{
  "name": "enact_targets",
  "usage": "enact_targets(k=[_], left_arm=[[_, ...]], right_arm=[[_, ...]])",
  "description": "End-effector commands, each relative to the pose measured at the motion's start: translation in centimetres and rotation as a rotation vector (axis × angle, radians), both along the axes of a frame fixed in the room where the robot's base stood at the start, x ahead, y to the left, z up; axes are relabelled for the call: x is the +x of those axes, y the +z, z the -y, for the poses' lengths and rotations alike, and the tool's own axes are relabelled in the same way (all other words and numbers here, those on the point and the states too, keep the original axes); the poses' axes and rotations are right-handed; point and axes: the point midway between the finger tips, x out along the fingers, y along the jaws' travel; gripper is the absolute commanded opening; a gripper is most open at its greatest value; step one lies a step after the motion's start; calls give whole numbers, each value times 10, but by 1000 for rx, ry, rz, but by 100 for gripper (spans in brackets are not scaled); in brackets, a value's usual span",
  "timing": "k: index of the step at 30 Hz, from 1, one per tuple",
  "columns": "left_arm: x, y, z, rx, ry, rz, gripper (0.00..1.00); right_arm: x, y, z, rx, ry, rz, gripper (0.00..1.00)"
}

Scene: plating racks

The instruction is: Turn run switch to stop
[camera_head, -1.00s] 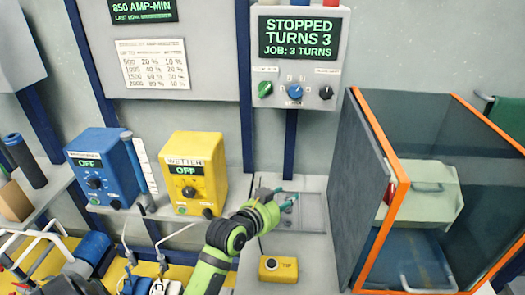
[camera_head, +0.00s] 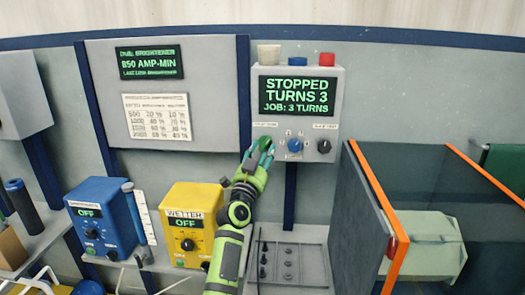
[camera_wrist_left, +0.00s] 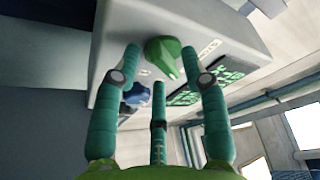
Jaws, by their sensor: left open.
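The control box (camera_head: 333,75) hangs on the back wall, and its screen reads "STOPPED TURNS 3, JOB: 3 TURNS". Its green knob (camera_head: 265,141) is at the lower left of the front, partly hidden by my fingertips. My left gripper (camera_head: 259,156) reaches up to it, open. In the left wrist view, the green knob (camera_wrist_left: 164,56) lies between the spread tips of the left gripper (camera_wrist_left: 160,64). A third finger is below it. I cannot tell whether any finger touches the knob. My right gripper is not in view.
A blue knob (camera_head: 295,146) and a black knob (camera_head: 324,146) sit right of the green one. Below stand a blue box (camera_head: 105,222) and a yellow "WETTER" box (camera_head: 193,225), both reading OFF. An orange-framed enclosure (camera_head: 388,222) stands at right.

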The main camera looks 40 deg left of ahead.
Motion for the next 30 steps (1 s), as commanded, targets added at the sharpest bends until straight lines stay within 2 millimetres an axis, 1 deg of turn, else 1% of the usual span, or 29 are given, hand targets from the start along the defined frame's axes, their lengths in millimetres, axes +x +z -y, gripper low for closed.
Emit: enact_targets(k=[3, 9, 11, 12, 13, 23, 30], left_arm=[[3, 1, -1, 1, 0, 0, 44], [3, 1, -1, 0, 0, 0, 44], [3, 1, -1, 0, 0, 0, 20], [3, 1, -1, 0, 0, 0, 4], [3, 1, -1, 0, 0, 0, 0], [3, 0, 0, -10, 0, 6, 0], [4, 0, 2, -91, -2, 53, 0]], right_arm=[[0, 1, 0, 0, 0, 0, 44], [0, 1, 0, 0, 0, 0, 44], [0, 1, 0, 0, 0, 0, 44], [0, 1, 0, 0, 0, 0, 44], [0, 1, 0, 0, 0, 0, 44], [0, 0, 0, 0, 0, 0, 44], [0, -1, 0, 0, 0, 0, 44]])
